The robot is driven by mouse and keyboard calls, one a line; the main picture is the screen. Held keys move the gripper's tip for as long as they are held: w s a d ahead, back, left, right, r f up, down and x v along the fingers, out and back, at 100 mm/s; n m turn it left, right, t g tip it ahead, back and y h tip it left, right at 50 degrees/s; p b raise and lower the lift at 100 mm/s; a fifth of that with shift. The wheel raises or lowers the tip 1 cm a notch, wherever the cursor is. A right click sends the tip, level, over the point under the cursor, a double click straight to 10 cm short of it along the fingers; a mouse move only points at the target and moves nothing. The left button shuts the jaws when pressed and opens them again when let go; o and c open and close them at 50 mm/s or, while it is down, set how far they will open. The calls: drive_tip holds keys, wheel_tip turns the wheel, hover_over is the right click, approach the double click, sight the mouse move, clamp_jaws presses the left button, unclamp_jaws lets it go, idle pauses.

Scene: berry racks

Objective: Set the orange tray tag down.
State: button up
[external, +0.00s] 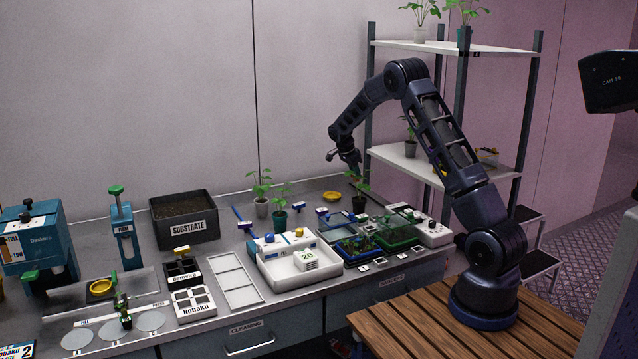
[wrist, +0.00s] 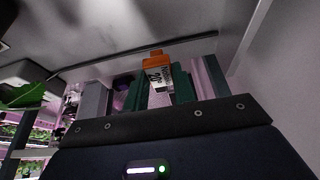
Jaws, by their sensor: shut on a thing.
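The orange tray tag (wrist: 151,58) shows in the wrist view, with a white printed label below its orange top. My gripper (wrist: 160,84) is shut on it, with the dark green fingers on either side. In the external view my gripper (external: 347,158) is raised above the back right of the bench, in front of the shelf rack. The tag is too small to make out there.
Below stand potted seedlings (external: 261,190) and a yellow dish (external: 331,197). Lidded green trays (external: 398,238), a white basin (external: 290,272) and a substrate bin (external: 184,216) crowd the bench. A shelf rack (external: 400,160) with plants stands close to the right of my gripper.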

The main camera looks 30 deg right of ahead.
sight(354, 180)
drive_tip(key=shift+f, duration=2.65)
drive_tip(key=shift+f, duration=0.1)
drive_tip(key=o, duration=0.9)
drive_tip(key=shift+o, duration=0.2)
